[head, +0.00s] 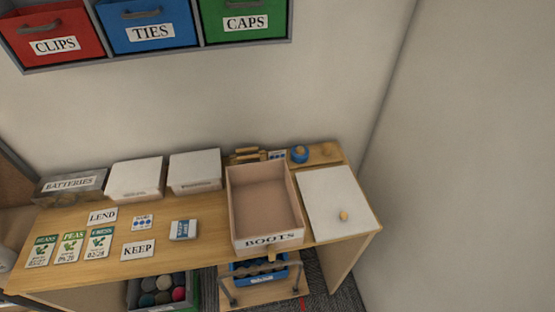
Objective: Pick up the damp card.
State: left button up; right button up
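A small white card with a row of blue dots (142,222) lies on the wooden table, between the LEND card and the KEEP card. No readable text marks either one as the damp card. Neither of my grippers is in view.
Seed packets (70,246), a LEND card (102,216), a KEEP card (138,250) and a blue-and-white packet (183,229) lie nearby. White boxes (195,171) stand behind. The open BOOTS box (268,241) and a white board (325,190) are right.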

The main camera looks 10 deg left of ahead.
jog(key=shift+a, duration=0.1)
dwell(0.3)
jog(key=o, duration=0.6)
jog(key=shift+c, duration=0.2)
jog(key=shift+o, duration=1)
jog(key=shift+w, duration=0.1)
